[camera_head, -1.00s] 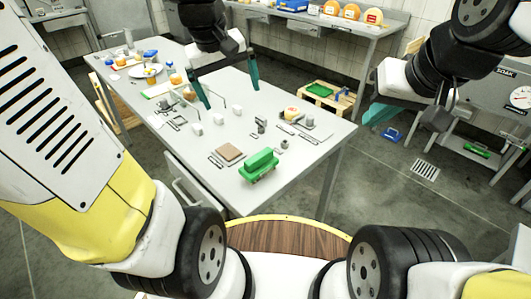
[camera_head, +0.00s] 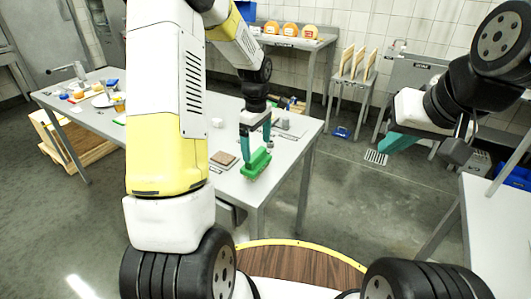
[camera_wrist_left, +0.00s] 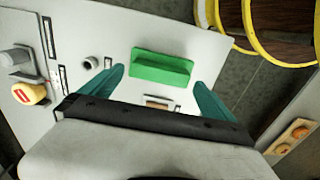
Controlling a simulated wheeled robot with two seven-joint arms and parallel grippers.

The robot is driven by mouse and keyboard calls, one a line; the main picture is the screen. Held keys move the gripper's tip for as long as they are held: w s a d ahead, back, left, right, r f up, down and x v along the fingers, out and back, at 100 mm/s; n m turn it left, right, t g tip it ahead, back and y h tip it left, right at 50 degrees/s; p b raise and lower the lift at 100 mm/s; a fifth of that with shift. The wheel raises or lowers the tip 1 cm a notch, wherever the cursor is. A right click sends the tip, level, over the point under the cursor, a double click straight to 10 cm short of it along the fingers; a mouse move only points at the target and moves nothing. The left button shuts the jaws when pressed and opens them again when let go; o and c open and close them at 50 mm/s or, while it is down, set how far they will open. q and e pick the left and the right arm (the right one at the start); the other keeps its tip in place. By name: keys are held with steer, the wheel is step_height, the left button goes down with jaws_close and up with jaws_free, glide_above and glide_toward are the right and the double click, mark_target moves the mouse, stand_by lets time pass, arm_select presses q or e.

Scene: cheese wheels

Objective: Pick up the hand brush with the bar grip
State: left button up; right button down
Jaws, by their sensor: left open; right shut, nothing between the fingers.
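The green hand brush with the bar grip (camera_head: 256,166) lies on the near end of the grey table (camera_head: 215,187). It also shows in the left wrist view, its green bar (camera_wrist_left: 162,69) lying across the space between the fingertips. My left gripper (camera_head: 256,150) is open, pointing down just above the brush, with one teal finger towards each end of it. In the left wrist view the fingers (camera_wrist_left: 158,82) hold nothing; whether they touch the brush I cannot tell. My right gripper (camera_head: 388,146) is shut and empty, off to the right, away from the table.
A brown square pad (camera_head: 223,158) lies left of the brush. Small metal parts lie beyond it on the table. Several orange cheese wheels (camera_head: 289,29) stand on a back shelf. Another light table (camera_head: 490,220) stands at the right.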

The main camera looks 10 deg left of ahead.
mark_target(256, 153)
arm_select(q)
step_height(256, 153, down, 4)
steer(key=shift+a+f, duration=0.15)
steer(key=shift+f, duration=0.05)
steer(key=shift+c, duration=0.4)
steer(key=c, duration=1.2)
steer(key=shift+r, duration=0.15)
